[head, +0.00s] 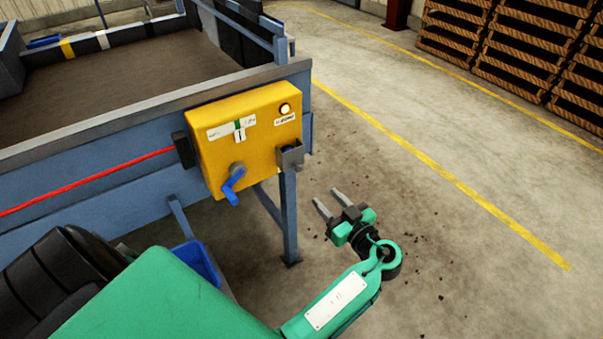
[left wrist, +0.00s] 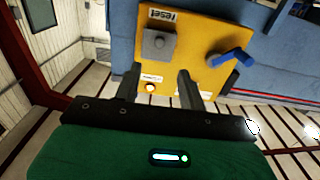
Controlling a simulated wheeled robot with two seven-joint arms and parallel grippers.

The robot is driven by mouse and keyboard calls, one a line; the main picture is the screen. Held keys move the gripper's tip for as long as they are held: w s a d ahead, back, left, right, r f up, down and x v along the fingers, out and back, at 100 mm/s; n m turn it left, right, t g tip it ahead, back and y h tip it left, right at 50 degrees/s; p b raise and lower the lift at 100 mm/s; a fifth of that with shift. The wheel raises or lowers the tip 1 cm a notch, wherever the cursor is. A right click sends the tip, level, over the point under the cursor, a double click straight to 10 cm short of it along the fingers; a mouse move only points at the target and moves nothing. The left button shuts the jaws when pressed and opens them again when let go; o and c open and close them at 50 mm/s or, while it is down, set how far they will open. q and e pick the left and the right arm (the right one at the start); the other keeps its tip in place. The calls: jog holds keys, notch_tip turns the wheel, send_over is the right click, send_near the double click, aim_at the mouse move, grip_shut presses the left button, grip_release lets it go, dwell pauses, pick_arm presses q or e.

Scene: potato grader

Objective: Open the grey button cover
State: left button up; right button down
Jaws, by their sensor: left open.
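The grey button cover (head: 291,157) is at the lower right corner of the yellow control box (head: 262,140). In the left wrist view, the grey cover (left wrist: 159,43) shows as a square block beside the word "reset", and no button face is clear there. My left gripper (head: 327,198) is open and empty, in front of the box, lower and to the right of the cover in the head view. In the left wrist view its two fingers (left wrist: 159,70) point toward the cover, apart from it. My right gripper is not in view.
A blue lever (head: 233,185) sticks out from the box's lower left. A lit lamp (head: 285,109) and a slider switch (head: 239,130) sit above. A red cord (head: 90,182) runs left along the blue machine frame. Floor to the right is open, with scattered dirt.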

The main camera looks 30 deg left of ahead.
aim_at(300, 171)
pick_arm(q)
jog(key=p+x, duration=0.2)
jog(key=x, duration=0.9)
jog(key=shift+r, duration=0.1)
jog(key=shift+p+x, duration=0.35)
jog(key=shift+x, duration=0.55)
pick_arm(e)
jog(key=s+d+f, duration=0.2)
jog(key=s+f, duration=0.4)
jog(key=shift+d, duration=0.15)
pick_arm(q)
grip_shut()
